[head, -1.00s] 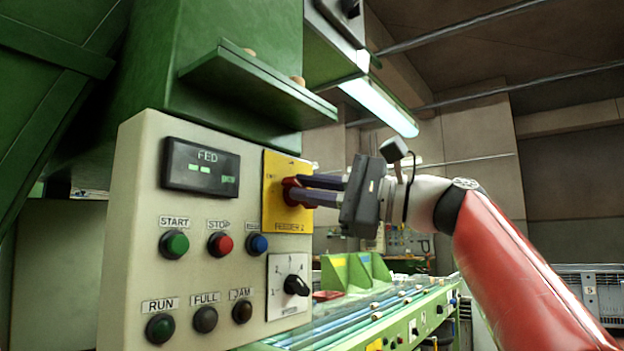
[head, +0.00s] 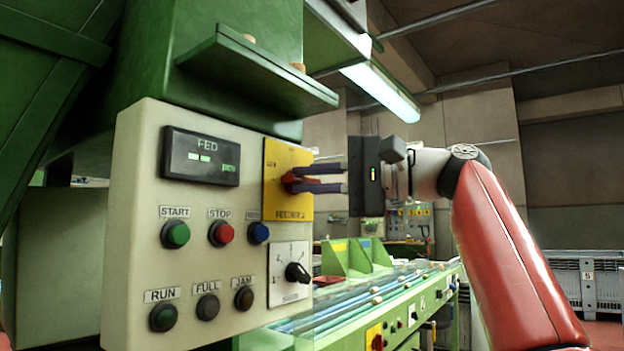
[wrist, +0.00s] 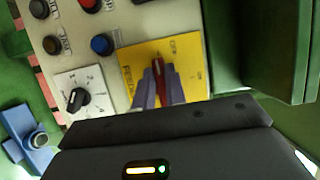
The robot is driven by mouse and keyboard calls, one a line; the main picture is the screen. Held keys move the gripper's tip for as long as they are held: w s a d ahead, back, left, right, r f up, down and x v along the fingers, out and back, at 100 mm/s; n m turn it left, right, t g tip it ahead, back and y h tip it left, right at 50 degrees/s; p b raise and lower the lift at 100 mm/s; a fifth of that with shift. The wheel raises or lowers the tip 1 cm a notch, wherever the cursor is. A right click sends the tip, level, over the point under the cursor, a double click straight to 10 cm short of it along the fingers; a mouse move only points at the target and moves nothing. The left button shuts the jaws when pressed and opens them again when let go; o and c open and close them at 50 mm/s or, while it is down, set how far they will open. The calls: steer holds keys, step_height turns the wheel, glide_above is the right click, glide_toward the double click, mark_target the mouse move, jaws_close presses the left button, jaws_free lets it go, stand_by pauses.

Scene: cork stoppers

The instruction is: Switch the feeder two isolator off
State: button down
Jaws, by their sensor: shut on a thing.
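The feeder two isolator is a red rotary handle (head: 290,182) on a yellow plate (head: 287,207) marked FEEDER 2, at the right edge of the cream control panel. My gripper (head: 296,180) comes from the right, its two purple-grey fingers shut on the red handle. In the wrist view the fingers (wrist: 161,88) sit on either side of the handle (wrist: 158,68). The handle lies crosswise on the panel, its pale-marked end towards the label that looks like OFF. The ON label is at the plate's upper side. The fingers hide part of the handle.
A black selector knob (head: 297,272) sits just below the plate, and a blue button (head: 258,232) to its lower left. A green shelf (head: 260,70) juts out above. A conveyor (head: 380,298) with corks runs below right. Free air surrounds my arm on the right.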

steer(key=shift+f, duration=0.1)
steer(key=c, duration=1.4)
jaws_free()
steer(key=shift+c, duration=0.2)
steer(key=v, duration=0.7)
steer(key=shift+d, duration=0.4)
steer(key=shift+s, duration=0.1)
